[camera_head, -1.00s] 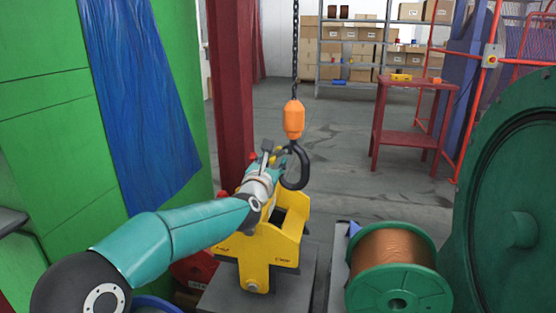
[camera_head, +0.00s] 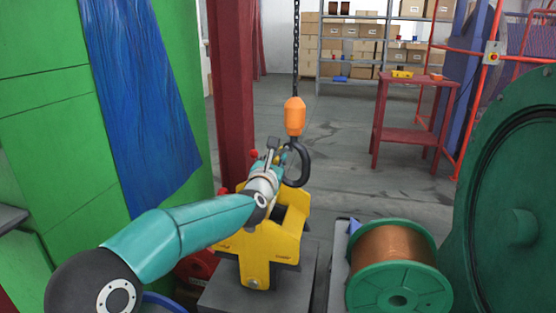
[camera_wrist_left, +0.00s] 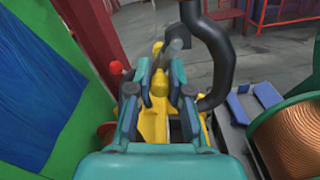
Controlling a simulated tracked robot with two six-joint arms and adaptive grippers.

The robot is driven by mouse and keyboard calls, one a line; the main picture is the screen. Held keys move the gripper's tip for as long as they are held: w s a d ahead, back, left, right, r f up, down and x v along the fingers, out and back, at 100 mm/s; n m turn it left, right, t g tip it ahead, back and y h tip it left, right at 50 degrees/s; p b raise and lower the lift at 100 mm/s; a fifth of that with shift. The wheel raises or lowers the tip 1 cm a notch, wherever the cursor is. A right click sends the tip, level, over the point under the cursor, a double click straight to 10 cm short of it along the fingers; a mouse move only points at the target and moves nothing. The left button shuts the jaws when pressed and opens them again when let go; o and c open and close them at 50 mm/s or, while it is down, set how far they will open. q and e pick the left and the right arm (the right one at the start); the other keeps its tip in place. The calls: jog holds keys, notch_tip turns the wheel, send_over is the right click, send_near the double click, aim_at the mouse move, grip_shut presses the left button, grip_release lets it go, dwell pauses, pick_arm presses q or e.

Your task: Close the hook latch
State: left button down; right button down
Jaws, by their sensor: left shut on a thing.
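The black crane hook (camera_head: 299,172) hangs under an orange block (camera_head: 294,117), in the middle of the head view. It also shows in the left wrist view (camera_wrist_left: 219,64), right of my fingers. My left gripper (camera_head: 277,153) is beside the hook's open left side. In the left wrist view my left gripper (camera_wrist_left: 160,68) is shut on a small yellow part, which appears to be the hook latch (camera_wrist_left: 158,82). The fingers hide much of it, so I cannot tell how far the latch is from the hook tip. My right gripper is not in view.
A yellow frame (camera_head: 256,264) stands below the hook on a grey base. A copper wire spool (camera_head: 395,250) is at the lower right. A dark red post (camera_head: 232,90) stands behind. A red table (camera_head: 408,135) is farther back, with open floor around it.

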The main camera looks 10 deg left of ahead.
pick_arm(q)
jog(key=n+b, duration=0.2)
jog(key=b, duration=0.1)
jog(key=n+b, duration=0.2)
jog(key=b, duration=0.2)
jog(key=shift+a+f+n, duration=0.2)
jog(key=shift+f+n, duration=0.15)
jog(key=shift+n, duration=0.05)
jog(key=shift+d+f+n+b, duration=0.1)
jog(key=shift+d+n+b, duration=0.15)
jog(key=shift+n+b, duration=0.75)
jog(key=shift+s+n, duration=0.1)
jog(key=shift+n, duration=0.2)
jog(key=shift+d+b, duration=0.15)
jog(key=shift+b, duration=0.15)
jog(key=shift+d+f, duration=0.15)
jog(key=shift+f, duration=0.05)
